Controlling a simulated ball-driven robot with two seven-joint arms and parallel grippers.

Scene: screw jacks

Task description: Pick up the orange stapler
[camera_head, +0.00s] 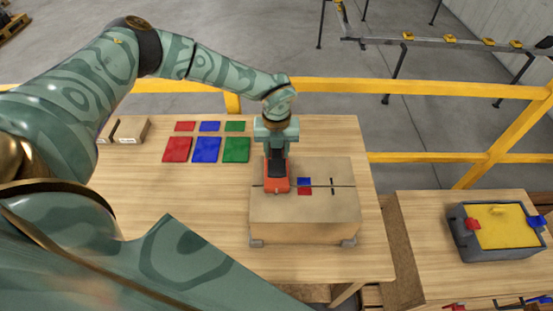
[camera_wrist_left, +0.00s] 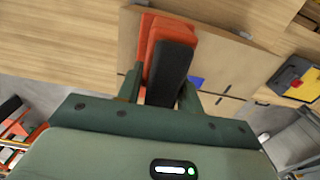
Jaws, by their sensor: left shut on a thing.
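The orange stapler (camera_head: 276,175) has a black top and is over the left part of a cardboard box in the head view. In the left wrist view the stapler (camera_wrist_left: 160,52) sits between my left gripper's two fingers, its orange body beside its black strip. My left gripper (camera_head: 276,150) points down and is shut on the stapler. I cannot tell whether the stapler still touches the box top. My right gripper is not in view.
The cardboard box (camera_head: 330,215) stands on the wooden table, with a small red and blue piece (camera_head: 304,186) on top. Red, blue and green squares (camera_head: 206,150) lie at the back. A grey bin with a yellow inside (camera_head: 500,226) stands on the right table. A yellow rail (camera_head: 400,88) runs behind.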

